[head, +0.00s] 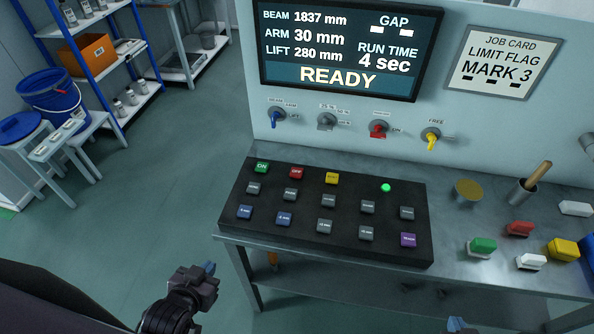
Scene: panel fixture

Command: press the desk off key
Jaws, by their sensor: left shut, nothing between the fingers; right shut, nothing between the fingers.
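The desk key panel (235,222) is a black sloped box on the grey desk. Its red OFF key (297,173) is in the back row, between the green ON key (262,167) and a yellow key (332,178). My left gripper (208,269) is shut and empty. In the picture it is left of the desk's front edge and below the panel, well apart from the OFF key. My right gripper (458,324) is shut and shows only partly at the bottom edge, below the desk's front edge in the picture. Nothing covers the OFF key.
A green light (386,187) glows on the panel. The screen (338,48) above reads READY. The space above the keys is clear.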

